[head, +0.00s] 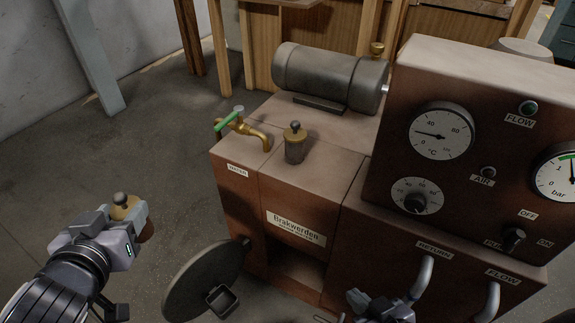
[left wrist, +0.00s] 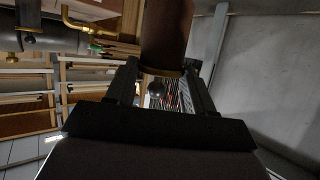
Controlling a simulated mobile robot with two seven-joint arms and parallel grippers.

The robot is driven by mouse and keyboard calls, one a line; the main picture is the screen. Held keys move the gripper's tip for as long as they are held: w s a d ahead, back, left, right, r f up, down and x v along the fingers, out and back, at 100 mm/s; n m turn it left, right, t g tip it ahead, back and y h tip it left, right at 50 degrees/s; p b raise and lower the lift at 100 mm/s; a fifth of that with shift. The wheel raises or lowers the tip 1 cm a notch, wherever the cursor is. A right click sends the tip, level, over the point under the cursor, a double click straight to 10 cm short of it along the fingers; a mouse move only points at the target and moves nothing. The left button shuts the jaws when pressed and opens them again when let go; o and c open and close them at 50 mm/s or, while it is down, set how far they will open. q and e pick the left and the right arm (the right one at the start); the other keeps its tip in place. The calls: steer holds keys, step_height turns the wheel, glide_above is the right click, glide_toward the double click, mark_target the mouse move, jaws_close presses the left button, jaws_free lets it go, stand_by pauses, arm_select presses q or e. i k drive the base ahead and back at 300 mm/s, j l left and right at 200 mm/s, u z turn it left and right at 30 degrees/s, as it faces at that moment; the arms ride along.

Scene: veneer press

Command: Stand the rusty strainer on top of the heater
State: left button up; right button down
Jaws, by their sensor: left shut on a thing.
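My left gripper (head: 128,228) is shut on the rusty strainer (head: 147,232), off to the left of the heater and over the floor. The strainer's brass cap and dark knob (head: 123,203) show above the fingers; most of its body is hidden. In the left wrist view its rust-brown body (left wrist: 167,35) and brass rim sit between the fingers (left wrist: 162,85). The brown heater (head: 230,205) has a Brakwerden plate and a flat top. A grey strainer-like piece with a brass cap (head: 294,148) stands upright on that top. My right gripper (head: 380,306) is low at the heater's front, its jaws unclear.
A brass tap with a green handle (head: 240,124) sits at the top's left edge. A grey cylinder (head: 330,78) lies at the back. A gauge panel (head: 475,95) rises at right. A round door (head: 205,280) swings out at the front. Some top around the grey piece is clear.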

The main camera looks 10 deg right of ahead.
mark_target(313, 176)
steer(key=i+j+z, duration=0.1)
steer(key=z, duration=0.3)
steer(key=j+z, duration=0.15)
steer(key=z, duration=0.25)
steer(key=j+z, duration=0.2)
steer(key=z, duration=0.2)
steer(key=i, duration=0.05)
